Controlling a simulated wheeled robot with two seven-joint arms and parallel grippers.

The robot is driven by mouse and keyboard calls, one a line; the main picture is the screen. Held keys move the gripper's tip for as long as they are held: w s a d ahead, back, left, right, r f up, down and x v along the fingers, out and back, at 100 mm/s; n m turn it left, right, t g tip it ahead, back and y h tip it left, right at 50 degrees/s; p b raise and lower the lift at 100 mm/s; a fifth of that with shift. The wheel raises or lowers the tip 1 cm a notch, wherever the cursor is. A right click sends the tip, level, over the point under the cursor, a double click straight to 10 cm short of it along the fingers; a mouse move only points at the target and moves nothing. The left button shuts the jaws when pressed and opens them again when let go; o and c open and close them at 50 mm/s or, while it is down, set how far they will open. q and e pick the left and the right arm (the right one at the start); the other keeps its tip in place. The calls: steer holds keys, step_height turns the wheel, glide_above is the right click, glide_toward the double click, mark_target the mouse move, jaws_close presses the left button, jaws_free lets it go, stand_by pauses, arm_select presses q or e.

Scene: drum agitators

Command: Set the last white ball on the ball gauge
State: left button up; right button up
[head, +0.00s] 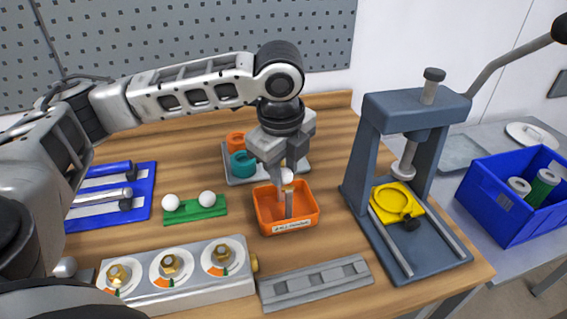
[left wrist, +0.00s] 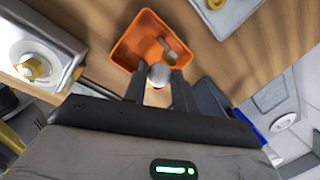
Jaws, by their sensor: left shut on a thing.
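My left gripper (head: 288,188) points down over the orange bin (head: 262,212) and is shut on a white ball (head: 287,175). In the left wrist view the ball (left wrist: 159,75) sits between the fingertips, with the orange bin (left wrist: 128,48) beyond it. The ball gauge is probably the green block (head: 195,213), left of the orange bin. Two white balls sit on it, one at its left end (head: 171,202) and one right of its middle (head: 207,198). My right gripper is not in view.
A grey tray (head: 245,178) with orange and teal parts lies behind the bin. A blue tool tray (head: 143,205) is at left. A dial block (head: 200,285) and grey rail (head: 315,283) lie in front. A press (head: 375,150) stands right, with a blue crate (head: 500,205) beyond.

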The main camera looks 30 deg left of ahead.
arm_select(q)
steer(key=o, duration=1)
steer(key=shift+r, duration=0.15)
steer(key=r, duration=0.5)
steer(key=s+r+p, duration=0.1)
steer(key=r, duration=0.4)
steer(key=s+d+r+p, duration=0.1)
steer(key=r, duration=0.4)
steer(key=shift+s+r, duration=0.2)
steer(key=shift+s, duration=0.05)
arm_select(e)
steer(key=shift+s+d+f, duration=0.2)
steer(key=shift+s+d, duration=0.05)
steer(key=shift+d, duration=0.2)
arm_select(q)
steer(key=shift+f, duration=0.1)
